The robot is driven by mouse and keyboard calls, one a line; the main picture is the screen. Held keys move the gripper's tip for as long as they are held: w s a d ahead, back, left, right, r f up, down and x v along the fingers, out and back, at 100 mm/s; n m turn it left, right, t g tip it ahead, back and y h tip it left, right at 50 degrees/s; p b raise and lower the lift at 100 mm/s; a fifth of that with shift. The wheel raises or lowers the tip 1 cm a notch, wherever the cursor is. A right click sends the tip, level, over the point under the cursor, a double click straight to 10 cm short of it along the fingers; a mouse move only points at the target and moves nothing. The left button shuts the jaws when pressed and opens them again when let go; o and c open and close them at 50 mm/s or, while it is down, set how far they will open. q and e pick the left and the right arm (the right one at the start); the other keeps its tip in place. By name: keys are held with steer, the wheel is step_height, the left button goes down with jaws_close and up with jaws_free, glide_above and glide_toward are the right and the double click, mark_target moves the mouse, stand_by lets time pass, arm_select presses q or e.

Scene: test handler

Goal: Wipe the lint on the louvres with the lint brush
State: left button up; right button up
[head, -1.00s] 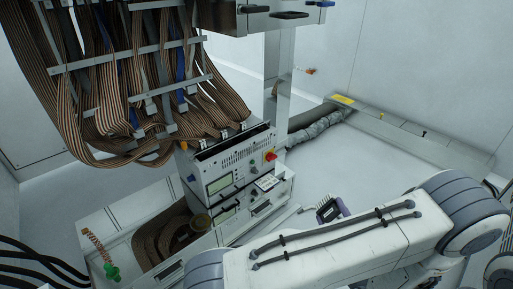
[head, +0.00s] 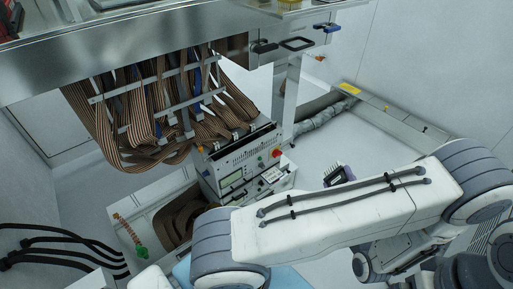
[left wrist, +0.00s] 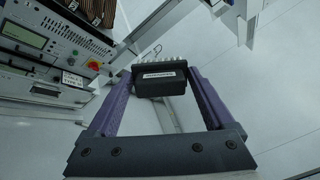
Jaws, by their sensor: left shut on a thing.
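The lint brush (left wrist: 161,82) is a dark block with a pale label and a row of light bristles on top. My left gripper (head: 341,174) is shut on it, its purple fingers on either side in the left wrist view. In the head view the brush (head: 332,176) is small and partly hidden. It is apart from the instrument, to its right. The louvres (head: 246,154) look like the rows of slots on the instrument's upper front; they also show in the left wrist view (left wrist: 88,40). Lint is too small to make out. My right gripper is not in view.
The instrument (head: 235,175) has a red knob, a display and drawers. Striped ribbon cables (head: 160,110) hang above and behind it. A metal overhead frame (head: 170,40) crosses the top. A post (head: 288,95) stands right of the instrument. Open floor (head: 360,140) lies further right.

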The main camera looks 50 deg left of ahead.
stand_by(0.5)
arm_select(q)
steer(key=w+a+f+n+g+y+b, duration=0.1)
steer(key=w+a+f+n+g+b, duration=0.1)
steer(key=a+f+b, duration=0.6)
steer(key=w+a+f+n+g+y+b, duration=0.1)
steer(key=w+a+f+n+g+b, duration=0.15)
steer(key=a+f+b, duration=0.55)
steer(key=a+f+g+b, duration=0.1)
steer(key=a+f+b, duration=0.3)
steer(key=a, duration=0.3)
steer(key=a+f+n+g+y+b, duration=0.1)
steer(key=a+f+g+b, duration=0.1)
steer(key=a+f+b, duration=0.2)
steer(key=s+a+f+n+g+b, duration=0.1)
steer(key=a+f+b, duration=0.4)
steer(key=a, duration=0.7)
steer(key=shift+g+y+b, duration=0.4)
steer(key=shift+g+b, duration=0.05)
steer(key=shift+b, duration=0.55)
steer(key=shift+w+a, duration=0.1)
steer(key=shift+a, duration=1)
steer(key=shift+w+b, duration=0.1)
steer(key=shift+b, duration=0.25)
